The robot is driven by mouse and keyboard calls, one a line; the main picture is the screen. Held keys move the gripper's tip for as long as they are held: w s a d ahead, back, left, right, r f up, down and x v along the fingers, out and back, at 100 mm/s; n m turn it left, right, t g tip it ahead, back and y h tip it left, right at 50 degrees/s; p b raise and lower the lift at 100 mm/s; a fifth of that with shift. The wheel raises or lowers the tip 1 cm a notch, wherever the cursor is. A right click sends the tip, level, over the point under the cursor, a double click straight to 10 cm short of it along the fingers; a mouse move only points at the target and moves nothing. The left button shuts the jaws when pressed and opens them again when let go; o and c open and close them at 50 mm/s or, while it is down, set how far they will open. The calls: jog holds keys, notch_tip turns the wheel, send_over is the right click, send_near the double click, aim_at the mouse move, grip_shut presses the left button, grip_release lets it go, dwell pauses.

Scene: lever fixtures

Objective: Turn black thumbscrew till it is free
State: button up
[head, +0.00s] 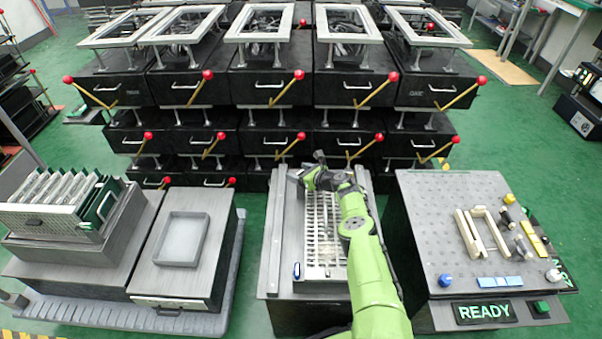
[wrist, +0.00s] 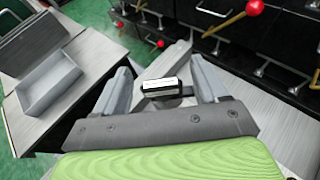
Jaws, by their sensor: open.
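My gripper (wrist: 161,70) shows in the wrist view with its two grey fingers spread apart. A small dark block with a pale, shiny top face (wrist: 162,86) sits between the fingers, with a visible gap to each side. It may be the black thumbscrew, but I cannot tell for sure. A grey bar (wrist: 177,55) runs just beyond it. In the head view my green arm reaches to the far end of the slotted grey fixture (head: 322,235). My wrist hides most of that end, so no thumbscrew can be made out there.
A grey tray (head: 182,239) stands on the left bench, beside a rack of panels (head: 60,200). A perforated bench (head: 455,235) with pale bars and small knobs is on the right. Black drawer units with red-knobbed levers (head: 270,90) stand close behind the fixture.

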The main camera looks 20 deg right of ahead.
jog(key=shift+s+d+r+p, duration=0.15)
jog(key=shift+s+r+p, duration=0.15)
jog(key=shift+p, duration=0.55)
jog(key=p+v, duration=1.3)
jog(key=v, duration=0.1)
jog(key=shift+s, duration=0.1)
jog(key=shift+s+d, duration=0.1)
jog(key=shift+s, duration=0.3)
